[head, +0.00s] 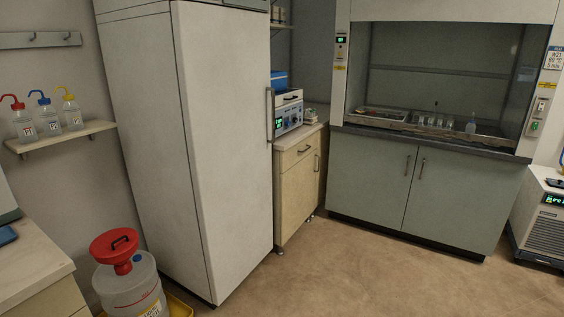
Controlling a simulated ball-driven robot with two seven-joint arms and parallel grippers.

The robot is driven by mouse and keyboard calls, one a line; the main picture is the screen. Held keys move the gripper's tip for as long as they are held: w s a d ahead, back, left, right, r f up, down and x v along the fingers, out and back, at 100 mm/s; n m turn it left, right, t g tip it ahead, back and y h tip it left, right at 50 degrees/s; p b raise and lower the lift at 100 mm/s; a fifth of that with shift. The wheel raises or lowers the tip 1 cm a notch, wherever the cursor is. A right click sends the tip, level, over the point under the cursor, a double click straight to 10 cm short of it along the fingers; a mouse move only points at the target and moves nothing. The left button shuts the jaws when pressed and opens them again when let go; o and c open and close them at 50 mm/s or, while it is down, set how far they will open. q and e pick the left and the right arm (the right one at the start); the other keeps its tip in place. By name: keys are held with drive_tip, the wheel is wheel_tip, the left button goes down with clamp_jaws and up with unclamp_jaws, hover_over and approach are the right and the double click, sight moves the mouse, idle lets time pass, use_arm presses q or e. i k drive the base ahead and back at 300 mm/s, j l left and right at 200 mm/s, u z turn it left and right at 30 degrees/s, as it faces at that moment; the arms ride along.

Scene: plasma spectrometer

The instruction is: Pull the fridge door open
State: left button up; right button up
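The fridge (224,150) is a tall white cabinet left of the middle in the head view. Its door faces right of the camera and looks shut, flush with the body. A slim vertical metal handle (270,115) sits at the door's right edge, at about mid-height of the picture. Neither of my grippers shows in the head view, so nothing is seen touching the handle or the door.
A wooden cabinet (297,192) with an instrument (288,116) on top stands close beyond the handle side. A red-capped carboy (130,283) stands on the floor at lower left, near the fridge. A fume hood (425,190) is at the back right. The floor (370,275) in front is clear.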

sight(223, 55)
drive_tip(key=i+l+z, duration=0.1)
drive_tip(key=i+z, duration=0.15)
drive_tip(key=i, duration=0.3)
drive_tip(key=i+z, duration=0.3)
drive_tip(key=i, duration=0.25)
drive_tip(key=i+u, duration=0.15)
drive_tip(key=i, duration=0.8)
drive_tip(key=i+u, duration=0.15)
drive_tip(key=i, duration=0.85)
drive_tip(key=l, duration=0.05)
